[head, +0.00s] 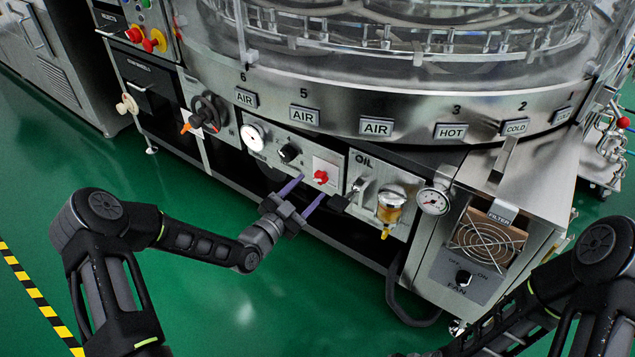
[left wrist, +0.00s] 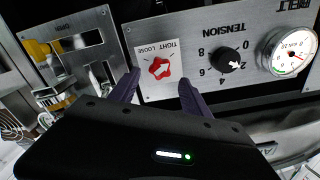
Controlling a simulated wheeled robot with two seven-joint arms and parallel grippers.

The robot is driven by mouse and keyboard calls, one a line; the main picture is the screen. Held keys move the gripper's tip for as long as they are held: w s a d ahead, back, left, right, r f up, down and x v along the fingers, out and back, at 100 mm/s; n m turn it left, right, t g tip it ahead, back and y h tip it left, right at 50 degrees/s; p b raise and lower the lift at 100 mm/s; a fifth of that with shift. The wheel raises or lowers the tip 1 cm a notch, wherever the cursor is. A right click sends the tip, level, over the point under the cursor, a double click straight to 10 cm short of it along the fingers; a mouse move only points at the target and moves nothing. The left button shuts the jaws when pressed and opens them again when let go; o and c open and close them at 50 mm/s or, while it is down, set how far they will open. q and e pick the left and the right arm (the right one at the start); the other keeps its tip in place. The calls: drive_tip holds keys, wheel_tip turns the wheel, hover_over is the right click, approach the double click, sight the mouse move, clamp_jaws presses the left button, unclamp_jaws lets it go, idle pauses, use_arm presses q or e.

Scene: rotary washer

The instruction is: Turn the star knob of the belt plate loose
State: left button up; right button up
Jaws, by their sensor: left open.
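The red star knob (head: 320,177) sits on a small white label at the right end of the belt plate (head: 318,148) in the head view. In the left wrist view the star knob (left wrist: 160,69) shows whole, under the words TIGHT and LOOSE, which appear upside down. My left gripper (head: 312,187) is open, its two purple fingers pointing at the plate just below the knob. In the left wrist view the fingertips (left wrist: 158,78) stand on either side of the knob; I cannot tell how far short of it they are. My right gripper is out of view; only its arm shows.
A black tension knob (head: 289,153) and a gauge (head: 253,137) share the plate. Right of it are the oil panel with an amber bowl (head: 391,207), another gauge (head: 434,201) and a fan box (head: 468,277). A black handwheel (head: 209,112) is at left. Green floor in front is clear.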

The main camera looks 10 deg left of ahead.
sight(319, 180)
use_arm(q)
drive_tip(key=b+x, duration=0.1)
drive_tip(key=x, duration=0.4)
clamp_jaws()
idle(0.6)
